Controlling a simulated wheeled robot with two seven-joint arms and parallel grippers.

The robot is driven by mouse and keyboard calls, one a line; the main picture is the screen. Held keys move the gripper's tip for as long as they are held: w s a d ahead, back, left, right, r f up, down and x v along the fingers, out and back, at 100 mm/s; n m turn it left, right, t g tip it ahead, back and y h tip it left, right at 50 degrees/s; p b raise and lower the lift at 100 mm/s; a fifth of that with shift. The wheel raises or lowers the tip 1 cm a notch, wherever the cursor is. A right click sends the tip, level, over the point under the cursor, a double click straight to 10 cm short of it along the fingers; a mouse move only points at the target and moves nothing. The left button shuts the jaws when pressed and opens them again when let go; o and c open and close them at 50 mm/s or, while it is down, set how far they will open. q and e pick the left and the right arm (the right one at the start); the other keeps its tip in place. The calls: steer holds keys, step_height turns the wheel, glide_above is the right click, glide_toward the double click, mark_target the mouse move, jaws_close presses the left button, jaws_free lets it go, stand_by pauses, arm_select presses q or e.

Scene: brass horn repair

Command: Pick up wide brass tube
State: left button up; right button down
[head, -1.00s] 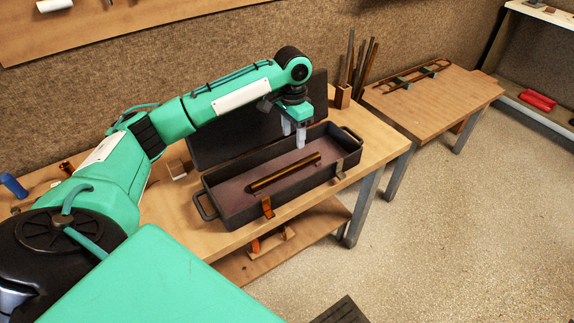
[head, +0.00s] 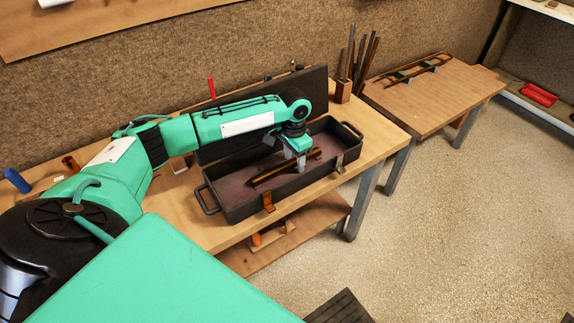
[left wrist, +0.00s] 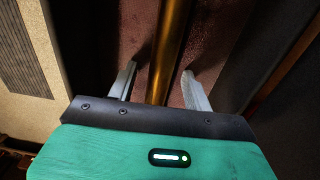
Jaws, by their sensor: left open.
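The wide brass tube (head: 273,175) lies lengthwise on the lined floor of the open dark case on the workbench. My left gripper (head: 298,166) is down inside the case, over the tube's right part. In the left wrist view the brass tube (left wrist: 168,50) runs between the two pale fingers of the gripper (left wrist: 162,86), with a gap on each side. The fingers are open and hold nothing. Whether the fingertips are level with the tube is hard to tell. My right gripper is not in view.
The dark case (head: 238,213) has raised walls and end handles; its lid (head: 225,148) stands up behind. A wooden block (head: 343,92) with several rods stands at the bench's back right. A second table (head: 440,95) bears a long frame. A red tray (head: 539,95) lies farther right.

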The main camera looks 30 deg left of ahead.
arm_select(q)
steer(key=shift+c, duration=1.1)
steer(key=c, duration=0.7)
jaws_close()
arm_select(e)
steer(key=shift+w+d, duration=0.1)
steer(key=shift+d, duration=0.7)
arm_select(q)
steer(key=shift+r, duration=0.1)
